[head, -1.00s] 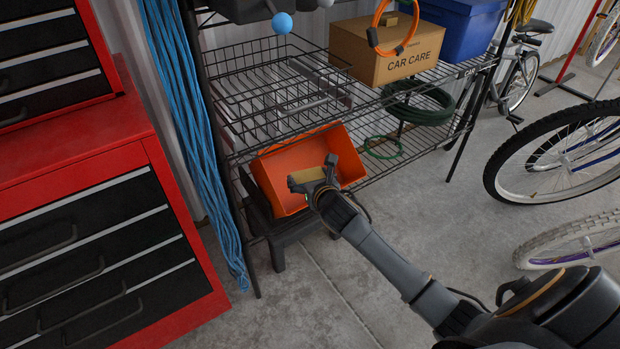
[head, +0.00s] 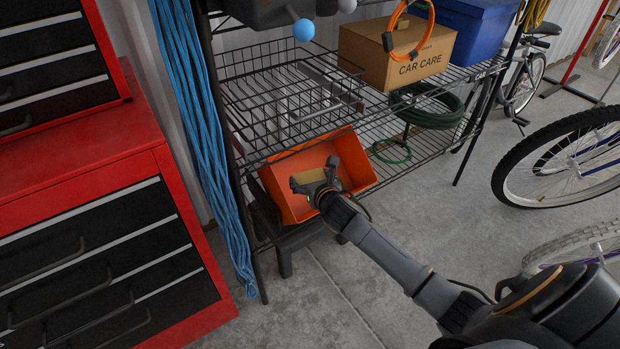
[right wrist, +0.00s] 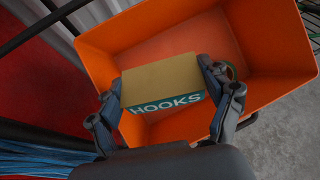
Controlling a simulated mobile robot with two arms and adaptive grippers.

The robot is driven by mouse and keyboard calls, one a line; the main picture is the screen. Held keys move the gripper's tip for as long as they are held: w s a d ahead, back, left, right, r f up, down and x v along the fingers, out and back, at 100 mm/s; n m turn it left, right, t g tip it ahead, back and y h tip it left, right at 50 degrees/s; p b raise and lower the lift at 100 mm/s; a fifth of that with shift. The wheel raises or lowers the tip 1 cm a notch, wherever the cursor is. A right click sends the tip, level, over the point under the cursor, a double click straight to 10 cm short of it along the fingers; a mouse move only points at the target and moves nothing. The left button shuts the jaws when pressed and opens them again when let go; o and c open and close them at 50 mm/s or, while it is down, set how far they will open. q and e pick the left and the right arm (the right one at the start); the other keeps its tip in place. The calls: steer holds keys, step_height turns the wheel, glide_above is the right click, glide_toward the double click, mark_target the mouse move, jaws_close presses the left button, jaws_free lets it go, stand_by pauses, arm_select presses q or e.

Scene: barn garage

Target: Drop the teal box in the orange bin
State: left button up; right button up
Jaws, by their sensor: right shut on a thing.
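The teal box (right wrist: 165,103) has a tan top and a teal side lettered "HOOKS". My right gripper (right wrist: 160,82) is shut on it, one finger on each side, in the right wrist view. In the head view, the right gripper (head: 312,176) holds the box over the orange bin (head: 349,158). The bin is tilted on a dark stand beside the wire shelf. My left gripper is not in view.
A wire shelf (head: 415,162) stands behind the bin, with a wire basket (head: 240,95), a "CAR CARE" carton (head: 385,50) and a green hose (head: 425,110). Blue rope (head: 195,130) hangs left. A red tool chest (head: 120,150) stands at the left, bicycles at the right. Concrete floor (head: 400,225) is clear.

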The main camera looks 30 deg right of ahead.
steer(key=o, duration=1.1)
steer(key=v, duration=1.2)
steer(key=shift+r, duration=0.1)
